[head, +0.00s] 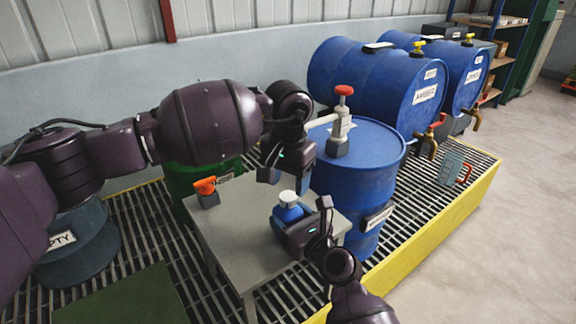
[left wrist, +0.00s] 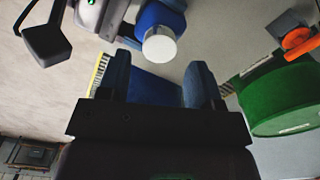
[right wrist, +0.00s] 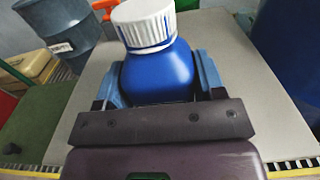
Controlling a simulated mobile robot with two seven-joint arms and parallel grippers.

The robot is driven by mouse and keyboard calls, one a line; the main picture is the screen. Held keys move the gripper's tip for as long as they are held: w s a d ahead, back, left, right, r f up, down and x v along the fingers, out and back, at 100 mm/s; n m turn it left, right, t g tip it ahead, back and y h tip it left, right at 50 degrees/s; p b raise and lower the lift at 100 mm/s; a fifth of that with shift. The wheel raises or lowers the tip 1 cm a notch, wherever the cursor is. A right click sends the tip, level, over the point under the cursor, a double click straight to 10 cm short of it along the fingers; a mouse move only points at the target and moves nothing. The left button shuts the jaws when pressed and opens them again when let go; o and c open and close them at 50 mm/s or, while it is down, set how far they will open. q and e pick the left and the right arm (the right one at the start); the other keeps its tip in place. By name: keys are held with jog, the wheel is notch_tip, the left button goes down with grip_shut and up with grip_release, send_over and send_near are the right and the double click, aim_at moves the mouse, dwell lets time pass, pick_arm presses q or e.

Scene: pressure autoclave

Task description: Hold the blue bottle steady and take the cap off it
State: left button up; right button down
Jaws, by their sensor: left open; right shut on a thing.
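The blue bottle (head: 287,213) stands upright on the small grey table (head: 237,259), with its white ribbed cap (head: 289,197) on its neck. In the right wrist view the bottle (right wrist: 158,72) sits between the fingers, under the cap (right wrist: 146,24). My right gripper (head: 285,222) is shut on the bottle's body from the front right. My left gripper (head: 284,176) is open and empty, above and behind the cap. In the left wrist view the cap (left wrist: 159,46) lies beyond the open fingers (left wrist: 160,84), not between them.
An orange-topped tool (head: 206,190) stands at the table's back left. A blue drum (head: 362,170) with a red-handled pump (head: 342,110) stands close behind. More blue drums (head: 375,82) lie on the right, with taps. A yellow-edged grating (head: 425,235) surrounds the table.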

aim_at(288, 196)
pick_arm(q)
jog(key=shift+f, duration=1.8)
